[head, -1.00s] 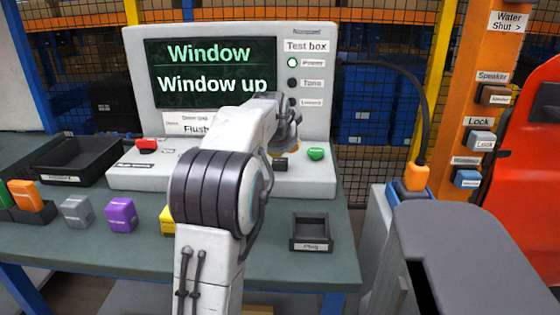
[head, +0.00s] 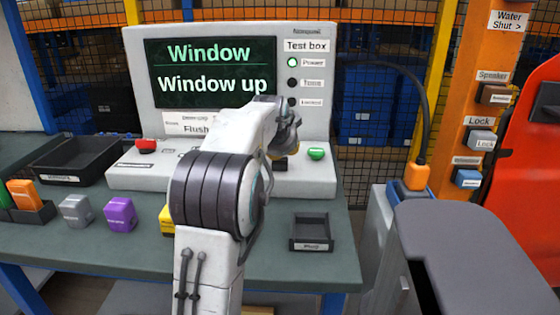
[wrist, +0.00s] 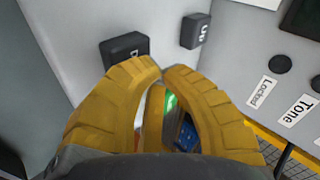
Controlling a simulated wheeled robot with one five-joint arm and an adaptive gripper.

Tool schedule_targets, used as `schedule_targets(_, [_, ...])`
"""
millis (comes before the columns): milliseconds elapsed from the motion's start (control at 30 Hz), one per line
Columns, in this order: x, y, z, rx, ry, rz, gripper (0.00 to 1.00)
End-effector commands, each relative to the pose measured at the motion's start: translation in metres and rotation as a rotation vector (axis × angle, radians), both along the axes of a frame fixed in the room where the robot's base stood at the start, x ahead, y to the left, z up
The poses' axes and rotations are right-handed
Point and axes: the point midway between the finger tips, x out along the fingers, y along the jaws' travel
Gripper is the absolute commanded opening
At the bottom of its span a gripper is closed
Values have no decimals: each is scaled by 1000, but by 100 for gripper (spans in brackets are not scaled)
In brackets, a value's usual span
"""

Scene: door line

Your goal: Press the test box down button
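The white test box (head: 318,120) stands on the bench, its screen (head: 210,72) reading "Window" and "Window up". In the wrist view a black button with a partly hidden label starting with "D" (wrist: 124,46) sits on the grey panel. Beside it is the black "Up" button (wrist: 195,30). My gripper (wrist: 163,73) has its yellow fingertips together, holding nothing visible, with the tips just below the "D" button in the picture. Contact cannot be told. In the head view my gripper (head: 284,143) is mostly hidden behind my arm, over the box's sloping front.
A red button (head: 146,146) and a green button (head: 316,154) sit on the box's base. Coloured blocks, including a purple one (head: 120,214), and a small black tray (head: 311,232) are in front. An orange post (head: 500,60) and red door (head: 530,180) are at right.

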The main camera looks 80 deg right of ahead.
Motion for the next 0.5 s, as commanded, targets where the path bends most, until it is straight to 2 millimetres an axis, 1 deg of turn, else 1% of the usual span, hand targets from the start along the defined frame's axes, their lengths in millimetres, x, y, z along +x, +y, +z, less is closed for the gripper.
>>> schedule_targets(500, [0,0,-5,0,0,0,0])
